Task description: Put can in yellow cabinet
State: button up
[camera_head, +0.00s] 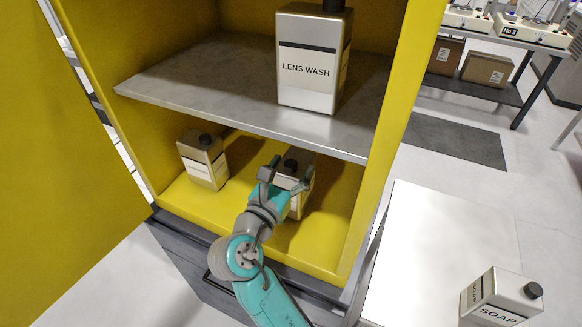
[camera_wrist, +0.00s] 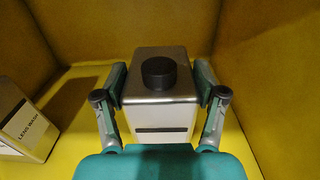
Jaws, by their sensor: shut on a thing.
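A silvery rectangular can (camera_head: 296,172) with a black cap is inside the yellow cabinet (camera_head: 333,237), in its lower compartment. My gripper (camera_head: 287,176) is shut on this can, with one finger on each side. In the wrist view the held can (camera_wrist: 160,92) stands upright between my gripper's fingers (camera_wrist: 160,95); its label is mostly hidden by my gripper's body. I cannot tell whether its base touches the cabinet floor. The cabinet's yellow door (camera_head: 60,170) stands open at the left.
Another can (camera_head: 203,160) stands to the left in the same compartment; its label reads LENS WASH in the wrist view (camera_wrist: 24,122). A larger LENS WASH can (camera_head: 308,75) is on the grey shelf (camera_head: 190,85) above. A SOAP can (camera_head: 497,297) is on a white surface (camera_head: 430,240) at right.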

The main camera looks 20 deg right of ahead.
jog(key=shift+f, duration=0.45)
dwell(0.5)
jog(key=o, duration=1.8)
jog(key=shift+c, duration=0.2)
jog(key=shift+o, duration=0.7)
jog(key=shift+f, duration=0.1)
jog(key=shift+a, duration=0.1)
jog(key=v, duration=1.2)
